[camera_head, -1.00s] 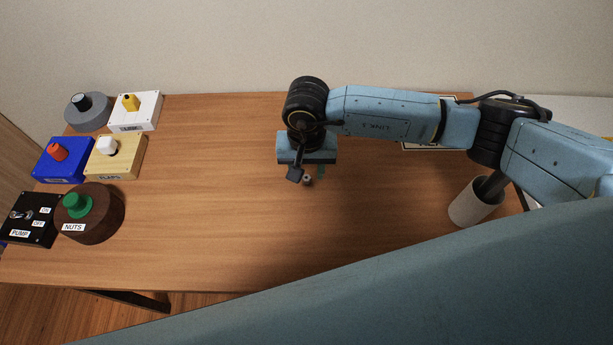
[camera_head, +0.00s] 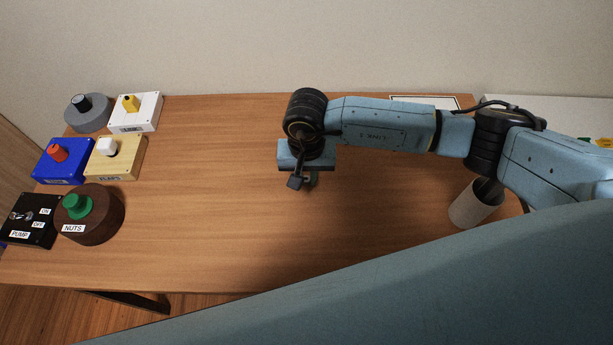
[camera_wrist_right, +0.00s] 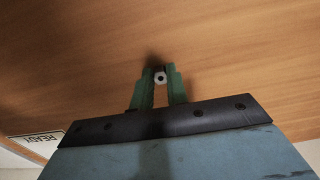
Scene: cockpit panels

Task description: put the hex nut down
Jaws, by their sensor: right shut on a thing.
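The hex nut (camera_wrist_right: 160,77) is a small light grey ring with a dark hole, between the green fingertips of my right gripper (camera_wrist_right: 160,84) in the right wrist view. The fingers are shut on it, with bare wood around them. In the head view my right gripper (camera_head: 304,183) points down at the middle of the wooden table (camera_head: 220,220). The nut is hard to make out there among the fingers. I cannot tell whether the nut touches the table. My left gripper is not in view.
Control boxes stand at the left, including a brown round NUTS base (camera_head: 103,225) with a green knob and a black PUMP box (camera_head: 32,220). The table's middle is clear.

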